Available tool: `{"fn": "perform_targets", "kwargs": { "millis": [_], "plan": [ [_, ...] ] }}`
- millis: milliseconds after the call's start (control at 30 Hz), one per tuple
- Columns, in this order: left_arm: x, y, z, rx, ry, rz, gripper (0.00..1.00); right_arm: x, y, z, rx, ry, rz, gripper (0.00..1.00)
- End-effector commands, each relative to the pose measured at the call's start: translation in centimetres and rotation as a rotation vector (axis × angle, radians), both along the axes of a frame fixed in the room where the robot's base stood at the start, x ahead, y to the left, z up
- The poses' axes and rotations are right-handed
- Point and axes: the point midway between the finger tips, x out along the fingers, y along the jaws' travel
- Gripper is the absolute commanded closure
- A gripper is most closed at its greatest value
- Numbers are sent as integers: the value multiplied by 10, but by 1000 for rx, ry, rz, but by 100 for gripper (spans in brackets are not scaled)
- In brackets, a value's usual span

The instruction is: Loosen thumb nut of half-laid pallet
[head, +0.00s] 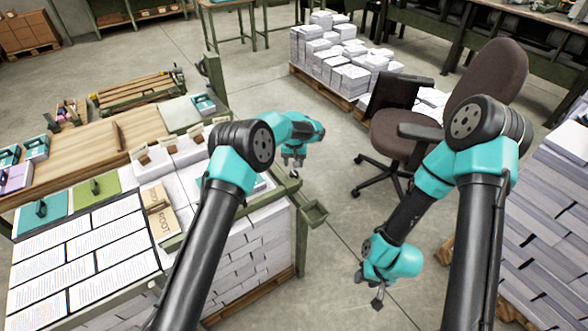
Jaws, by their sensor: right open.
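I cannot make out a thumb nut. At the back, a wooden pallet (326,93) carries white paper stacks (338,62) of uneven height; I cannot tell whether this is the half-laid pallet. My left gripper (293,168) points down beside the right edge of the workbench, near its corner; its fingers are too small to read. My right gripper (373,293) is open and empty, pointing down above the bare floor between the bench and the right-hand stack. Neither gripper touches a pallet.
The workbench (88,150) at left holds printed sheets (85,255), a green pad (98,189) and small tools. A tall paper stack (548,225) fills the right side. The middle floor (325,240) is clear.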

Motion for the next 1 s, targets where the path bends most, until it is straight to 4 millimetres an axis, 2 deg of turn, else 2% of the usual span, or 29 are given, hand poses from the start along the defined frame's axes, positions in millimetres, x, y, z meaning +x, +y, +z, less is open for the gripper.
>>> {"fn": "perform_targets", "kwargs": {
  "millis": [100,500,700,1000],
  "plan": [
    [0,0,25,-1,-2,0,50,0,0,0,0,0,0,57],
    [0,0,98,-1,-2,1,50,0,0,0,0,0,0,57],
    [0,0,116,-1,0,2,50,0,0,0,0,0,0,57],
    [0,0,118,-1,0,1,50,0,0,0,0,0,0,57]
  ]
}}
